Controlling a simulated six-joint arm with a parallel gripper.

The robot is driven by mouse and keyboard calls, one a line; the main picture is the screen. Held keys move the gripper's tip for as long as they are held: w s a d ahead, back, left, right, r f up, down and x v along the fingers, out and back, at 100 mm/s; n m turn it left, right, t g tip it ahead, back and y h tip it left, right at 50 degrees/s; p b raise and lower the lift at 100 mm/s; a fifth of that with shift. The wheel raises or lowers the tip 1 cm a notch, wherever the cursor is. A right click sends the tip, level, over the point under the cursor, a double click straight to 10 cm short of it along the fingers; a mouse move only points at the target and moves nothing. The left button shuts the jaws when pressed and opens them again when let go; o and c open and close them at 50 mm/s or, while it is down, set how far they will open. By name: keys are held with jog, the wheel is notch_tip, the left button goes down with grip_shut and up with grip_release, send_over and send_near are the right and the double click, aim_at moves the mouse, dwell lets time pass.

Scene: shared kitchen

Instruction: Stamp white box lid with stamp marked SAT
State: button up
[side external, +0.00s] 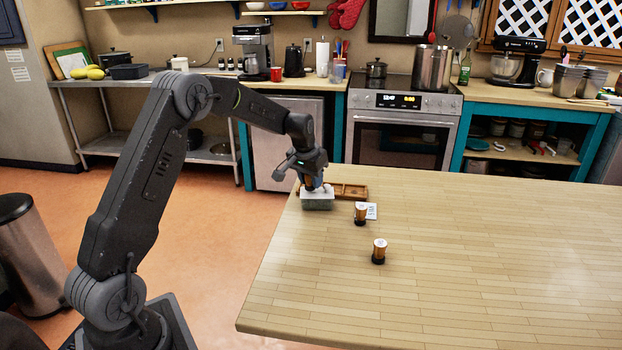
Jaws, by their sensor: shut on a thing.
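A small box with a white lid (306,195) and grey-green sides (317,205) stands near the table's far left corner. My gripper (311,184) points down just above the lid. It is shut on a stamp (308,181), of which a brown-orange part shows between the fingers. The stamp's lower end is at the lid, but I cannot tell if it touches. Two other stamps with brown-orange bodies and dark bases stand upright on the table, one nearer the box (360,214) and one further forward (379,252). Any SAT marking is too small to read.
A wooden tray (350,191) with compartments lies behind and right of the box. The wooden table (480,270) is clear to the right and front. A counter and stove stand beyond.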

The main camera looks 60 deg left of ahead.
jog(key=shift+f, duration=0.6)
dwell(1.1)
jog(key=shift+r, duration=0.1)
jog(key=shift+r, duration=3.5)
jog(key=s+d+f+m, duration=0.1)
jog(key=s+d+f, duration=0.2)
jog(key=d, duration=0.3)
jog(key=s+d+f+m, duration=0.1)
jog(key=s+d+f, duration=0.2)
jog(key=d, duration=0.4)
jog(key=s+d+f+m+h, duration=0.1)
jog(key=s+d+f+m, duration=0.1)
jog(key=d, duration=0.5)
jog(key=shift+s+f, duration=0.8)
jog(key=shift+f, duration=0.15)
